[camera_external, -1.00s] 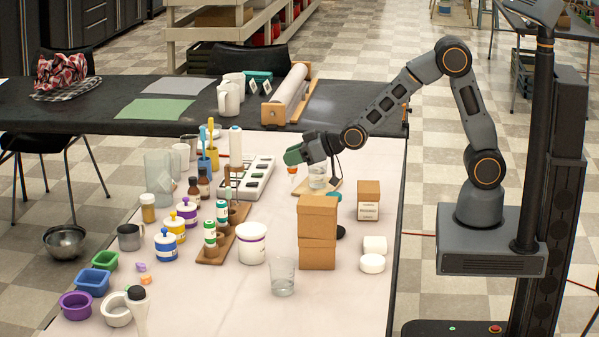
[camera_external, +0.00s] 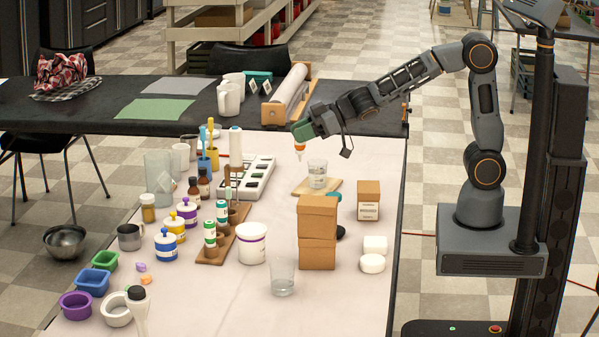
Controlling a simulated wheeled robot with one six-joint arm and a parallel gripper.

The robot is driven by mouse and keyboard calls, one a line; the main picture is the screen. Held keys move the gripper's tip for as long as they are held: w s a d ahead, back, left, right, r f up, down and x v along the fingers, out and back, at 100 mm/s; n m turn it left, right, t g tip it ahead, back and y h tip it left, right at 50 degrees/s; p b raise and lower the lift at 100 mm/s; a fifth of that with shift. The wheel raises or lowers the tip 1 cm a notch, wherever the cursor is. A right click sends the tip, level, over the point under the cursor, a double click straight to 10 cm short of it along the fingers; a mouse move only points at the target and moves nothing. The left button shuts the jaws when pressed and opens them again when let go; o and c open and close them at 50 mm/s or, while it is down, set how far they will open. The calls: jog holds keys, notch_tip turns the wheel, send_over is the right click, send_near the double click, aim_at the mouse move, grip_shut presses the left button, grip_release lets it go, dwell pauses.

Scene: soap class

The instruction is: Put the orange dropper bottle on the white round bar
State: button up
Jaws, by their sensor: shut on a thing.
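My gripper (camera_external: 302,133) is raised above the far part of the table, up and to the left of a glass on a wooden board. It is shut on the orange dropper bottle (camera_external: 299,147), which hangs below the green fingers with its pale lower part downward. The fingers hide part of the bottle. Two white bars lie at the right of the table: the white round bar (camera_external: 372,263) in front, and a squarer-looking white bar (camera_external: 375,244) just behind it. My gripper is far from both.
Stacked cardboard boxes (camera_external: 317,230) and a smaller box (camera_external: 368,200) stand between my gripper and the white bars. The glass (camera_external: 317,174) stands on the wooden board (camera_external: 330,188). A clear tumbler (camera_external: 283,276) stands in front. Free table lies around the bars' front side.

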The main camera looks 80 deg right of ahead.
jog(key=s+a+r+n+g+y, duration=0.45)
jog(key=s+a+n+y, duration=0.2)
jog(key=s+a, duration=0.35)
jog(key=s+a+f+n+g+y, duration=0.1)
jog(key=s+f+n+g, duration=0.2)
jog(key=s, duration=0.4)
jog(key=s+a+f+n+g+y, duration=0.1)
jog(key=s+n+g, duration=0.25)
jog(key=s, duration=0.35)
jog(key=s+f+n+g, duration=0.3)
jog(key=s+g, duration=0.1)
jog(key=s, duration=0.3)
jog(key=shift+w+a+f+p, duration=0.5)
jog(key=shift+w+a+f, duration=1.15)
jog(key=shift+f, duration=0.45)
jog(key=shift+w+a+f+p, duration=0.55)
jog(key=shift+w+a+f, duration=0.85)
jog(key=shift+w+f, duration=0.6)
jog(key=shift+w+a+f+p, duration=0.5)
jog(key=shift+w+a+f, duration=1.05)
jog(key=shift+f, duration=0.7)
